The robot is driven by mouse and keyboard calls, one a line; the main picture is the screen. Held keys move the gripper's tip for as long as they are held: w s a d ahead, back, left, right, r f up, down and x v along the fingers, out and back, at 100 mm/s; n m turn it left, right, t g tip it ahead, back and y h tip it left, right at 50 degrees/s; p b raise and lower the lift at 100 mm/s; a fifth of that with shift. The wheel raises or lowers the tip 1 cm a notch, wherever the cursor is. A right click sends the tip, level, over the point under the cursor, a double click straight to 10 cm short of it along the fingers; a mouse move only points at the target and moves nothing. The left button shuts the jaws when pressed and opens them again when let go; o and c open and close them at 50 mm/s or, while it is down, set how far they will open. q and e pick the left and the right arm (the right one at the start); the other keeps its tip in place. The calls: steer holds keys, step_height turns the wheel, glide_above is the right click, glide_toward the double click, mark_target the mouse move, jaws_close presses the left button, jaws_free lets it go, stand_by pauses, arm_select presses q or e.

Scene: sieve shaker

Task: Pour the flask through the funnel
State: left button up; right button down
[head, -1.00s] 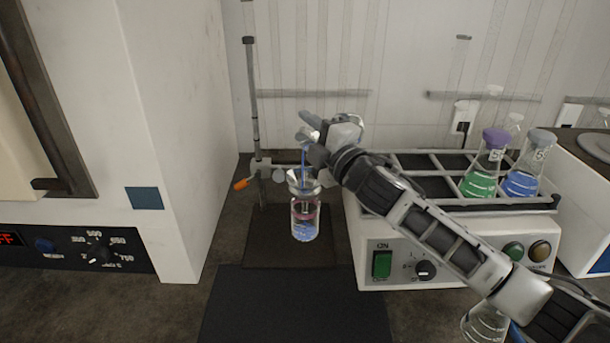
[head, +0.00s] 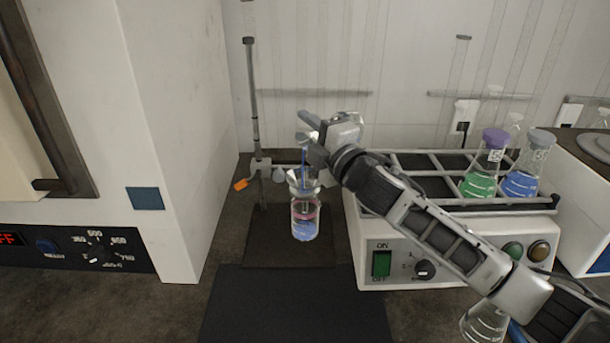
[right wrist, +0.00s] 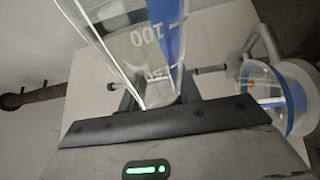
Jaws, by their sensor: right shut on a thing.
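My right gripper (head: 316,146) is shut on a clear flask (head: 309,120), tipped above the stand; the arm partly hides it. In the right wrist view the flask (right wrist: 125,38) has a "100" mark and blue liquid along its right side. A thin blue stream falls from the flask into the glass funnel (head: 303,184). The funnel sits in the mouth of a clear vessel (head: 305,222), which holds blue liquid under a pinkish band. The vessel and funnel also show at the right of the right wrist view (right wrist: 268,95). My left gripper is not in view.
A stand rod (head: 252,100) with an orange-handled clamp (head: 241,184) rises behind the vessel. A shaker (head: 455,263) with green and blue flasks stands on the right, a large white oven (head: 175,110) on the left. A black mat (head: 295,305) lies clear in front.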

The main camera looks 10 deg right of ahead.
arm_select(q)
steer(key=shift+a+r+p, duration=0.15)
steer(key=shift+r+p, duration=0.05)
steer(key=shift+p, duration=0.45)
arm_select(e)
steer(key=shift+s+a+r+n, duration=0.1)
steer(key=shift+r+n, duration=0.05)
steer(key=shift+n, duration=0.5)
steer(key=shift+a+r+n, duration=0.1)
steer(key=shift+n, duration=0.55)
stand_by(1.8)
